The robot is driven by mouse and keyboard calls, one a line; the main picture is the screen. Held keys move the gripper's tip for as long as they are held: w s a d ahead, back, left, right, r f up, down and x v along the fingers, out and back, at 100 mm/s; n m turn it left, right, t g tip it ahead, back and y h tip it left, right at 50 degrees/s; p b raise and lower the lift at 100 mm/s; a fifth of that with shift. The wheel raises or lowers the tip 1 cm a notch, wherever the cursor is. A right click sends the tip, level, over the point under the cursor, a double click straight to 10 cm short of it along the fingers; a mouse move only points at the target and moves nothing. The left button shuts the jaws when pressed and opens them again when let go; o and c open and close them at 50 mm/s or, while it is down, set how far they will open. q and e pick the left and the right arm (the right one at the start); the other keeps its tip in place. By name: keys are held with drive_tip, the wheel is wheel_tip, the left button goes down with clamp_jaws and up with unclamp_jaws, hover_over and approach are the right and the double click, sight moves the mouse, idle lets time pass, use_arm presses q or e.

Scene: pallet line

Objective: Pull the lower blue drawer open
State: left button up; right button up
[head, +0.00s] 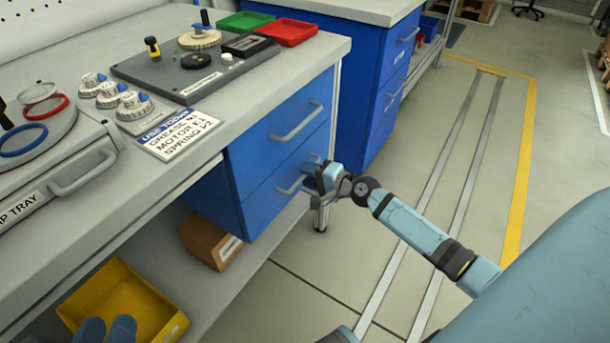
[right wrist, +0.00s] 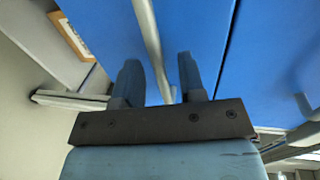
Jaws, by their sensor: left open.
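The blue lower drawer (head: 262,210) sits under a blue upper drawer (head: 262,150) in the grey workbench. Its front looks flush with the upper one, so it appears closed. Its grey bar handle (head: 286,188) is partly hidden by my right gripper (head: 316,180). In the right wrist view, my right gripper (right wrist: 160,82) is open, with the handle bar (right wrist: 150,45) running between its two fingers. I see gaps beside the bar; whether a finger touches it I cannot tell. My left gripper (head: 105,331) shows two separated blue fingertips at the bottom left, empty, before the yellow bin.
A yellow bin (head: 165,310) and a cardboard box (head: 205,238) stand on the lower shelf. A second blue drawer cabinet (head: 365,90) stands behind. The floor (head: 330,270) in front of the drawers is clear apart from my arm. The benchtop holds trays and parts.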

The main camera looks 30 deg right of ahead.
use_arm(q)
drive_tip(key=shift+f, duration=0.25)
use_arm(e)
drive_tip(key=shift+w+a+f, duration=0.15)
drive_tip(key=shift+w+a, duration=0.15)
drive_tip(key=shift+w, duration=0.35)
clamp_jaws()
use_arm(q)
drive_tip(key=shift+r, duration=0.1)
